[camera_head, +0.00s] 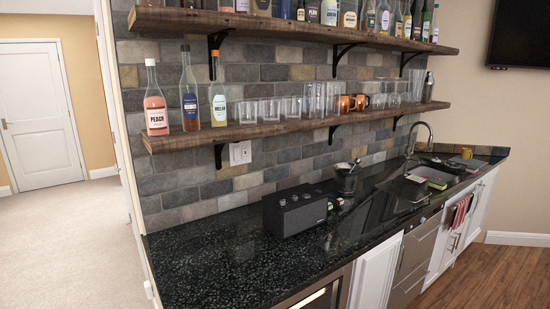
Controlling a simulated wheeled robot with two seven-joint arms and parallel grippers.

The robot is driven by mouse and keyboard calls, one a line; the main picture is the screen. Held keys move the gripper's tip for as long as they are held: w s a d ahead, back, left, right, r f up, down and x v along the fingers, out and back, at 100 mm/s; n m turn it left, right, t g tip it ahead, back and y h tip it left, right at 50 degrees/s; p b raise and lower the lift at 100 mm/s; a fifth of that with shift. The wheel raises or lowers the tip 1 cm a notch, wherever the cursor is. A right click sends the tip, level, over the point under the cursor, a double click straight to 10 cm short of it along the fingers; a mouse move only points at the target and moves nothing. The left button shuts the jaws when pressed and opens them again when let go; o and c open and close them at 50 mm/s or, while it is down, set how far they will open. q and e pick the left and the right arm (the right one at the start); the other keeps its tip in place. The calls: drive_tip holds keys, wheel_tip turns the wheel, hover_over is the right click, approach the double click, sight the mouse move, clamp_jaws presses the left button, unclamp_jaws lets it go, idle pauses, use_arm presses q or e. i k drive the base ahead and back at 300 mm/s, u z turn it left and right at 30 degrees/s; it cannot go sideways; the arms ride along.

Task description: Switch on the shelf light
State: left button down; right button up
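A small white wall plate (240,153) is set on the stone-tile wall just below the lower wooden shelf (290,128), above the back of the black counter. It looks like a switch or outlet plate; its parts are too small to tell which way anything is set. No separate shelf light fixture can be made out. The upper shelf (300,27) runs above the lower one. Neither of my grippers is in view.
A black speaker box (296,211) stands on the dark counter (200,262), below and right of the plate. Bottles (155,100) and glasses line the shelves. A metal shelf bracket (219,156) is left of the plate. The counter's left part is clear.

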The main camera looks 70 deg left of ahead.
sight(236, 156)
drive_tip(key=i, duration=1.15)
drive_tip(key=u, duration=2.6)
